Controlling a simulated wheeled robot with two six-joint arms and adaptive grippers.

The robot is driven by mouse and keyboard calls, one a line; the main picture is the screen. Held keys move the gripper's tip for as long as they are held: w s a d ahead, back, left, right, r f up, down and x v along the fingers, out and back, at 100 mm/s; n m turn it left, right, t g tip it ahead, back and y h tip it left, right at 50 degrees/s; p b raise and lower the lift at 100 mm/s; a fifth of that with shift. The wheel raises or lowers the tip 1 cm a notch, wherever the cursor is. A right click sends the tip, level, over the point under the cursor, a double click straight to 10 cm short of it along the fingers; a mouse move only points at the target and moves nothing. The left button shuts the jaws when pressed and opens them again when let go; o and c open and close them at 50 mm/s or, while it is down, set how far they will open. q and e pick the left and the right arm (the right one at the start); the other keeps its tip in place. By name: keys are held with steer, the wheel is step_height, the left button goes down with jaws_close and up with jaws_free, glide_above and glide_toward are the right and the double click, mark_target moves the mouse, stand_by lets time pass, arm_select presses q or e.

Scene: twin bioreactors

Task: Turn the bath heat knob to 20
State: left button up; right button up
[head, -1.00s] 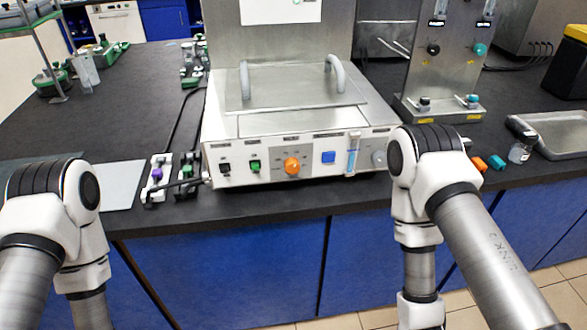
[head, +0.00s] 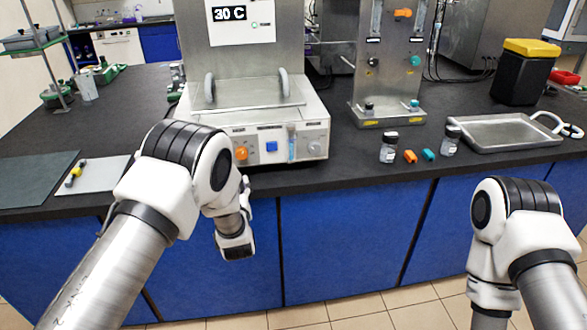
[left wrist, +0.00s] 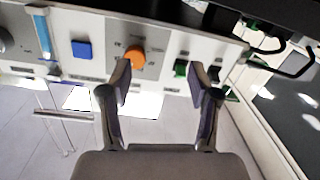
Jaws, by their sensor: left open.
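The bath (head: 310,125) is a steel box with a white front panel and a lid with two grey handles. Its orange heat knob (head: 241,153) shows just right of my left arm; it also shows in the left wrist view (left wrist: 135,57). A display above the bath reads 30 C (head: 229,13). My left gripper (left wrist: 160,79) is open and empty, its fingers pointing at the panel. The knob lies beyond the fingertips, nearer the picture-left finger, not clearly between them. The knob's pointer setting is too small to read. My right arm shows at lower right; its gripper is out of view.
Beside the knob are a blue button (head: 272,146), a green switch (left wrist: 180,68) and a black switch (left wrist: 213,73). Small bottles (head: 389,147), orange and teal pieces and a metal tray (head: 500,146) stand to the right. My left arm hides the panel's left part.

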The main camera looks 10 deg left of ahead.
arm_select(q)
glide_toward(241, 154)
steer(key=shift+t, duration=0.4)
steer(key=w, duration=0.1)
steer(key=w+a, duration=0.1)
steer(key=w+a+f, duration=0.1)
steer(key=shift+w+p, duration=0.4)
steer(key=w, duration=0.3)
steer(key=shift+w+r+p, duration=0.35)
steer(key=shift+w, duration=0.05)
steer(key=shift+w+a, duration=0.15)
steer(key=shift+w, duration=0.15)
steer(key=shift+w+a+f, duration=0.3)
steer(key=shift+s+r, duration=0.1)
steer(key=shift+r, duration=0.05)
steer(key=c, duration=1.2)
arm_select(e)
steer(key=shift+r, duration=0.95)
